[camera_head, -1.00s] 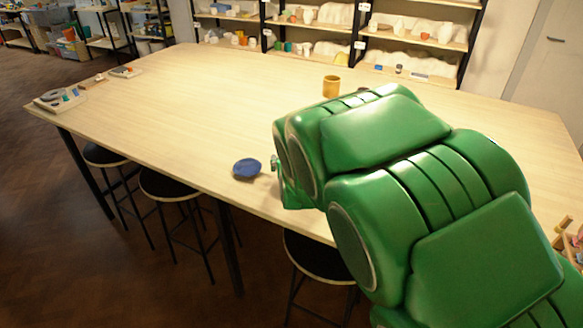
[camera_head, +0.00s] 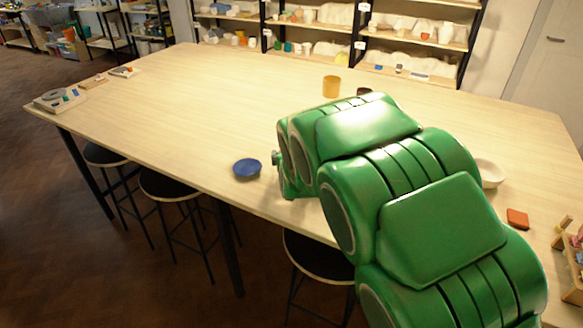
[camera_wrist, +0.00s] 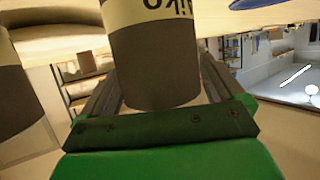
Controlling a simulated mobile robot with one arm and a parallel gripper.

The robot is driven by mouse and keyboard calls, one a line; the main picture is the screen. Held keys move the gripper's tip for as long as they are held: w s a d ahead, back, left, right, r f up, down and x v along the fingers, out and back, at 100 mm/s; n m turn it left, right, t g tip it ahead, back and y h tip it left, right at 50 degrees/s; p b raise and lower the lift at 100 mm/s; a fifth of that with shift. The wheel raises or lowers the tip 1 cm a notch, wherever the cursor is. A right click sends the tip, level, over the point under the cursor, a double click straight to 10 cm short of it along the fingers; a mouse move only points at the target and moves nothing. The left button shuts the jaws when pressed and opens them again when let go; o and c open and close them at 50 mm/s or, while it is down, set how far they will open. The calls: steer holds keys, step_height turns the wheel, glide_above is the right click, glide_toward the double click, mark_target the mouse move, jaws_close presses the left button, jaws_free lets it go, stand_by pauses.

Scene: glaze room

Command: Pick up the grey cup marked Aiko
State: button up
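The grey cup marked Aiko (camera_wrist: 155,65) shows large in the wrist view, upside down in the picture, with a cream band and dark letters partly cut off by the top edge. My gripper (camera_wrist: 158,75) has one finger on each side of this cup. The fingers look wide apart; whether they touch the cup is hard to tell. In the head view my green arm hides the cup, and only a small part of my gripper (camera_head: 276,161) shows at the arm's left end.
A second grey cup with a cream band (camera_wrist: 15,95) stands close by at left in the wrist view. A blue plate (camera_head: 247,168) lies near the table's front edge. A yellow cup (camera_head: 331,86), a white bowl (camera_head: 489,174) and an orange block (camera_head: 517,218) stand on the table (camera_head: 190,110).

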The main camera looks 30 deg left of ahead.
steer(key=c, duration=0.9)
steer(key=shift+r, duration=0.1)
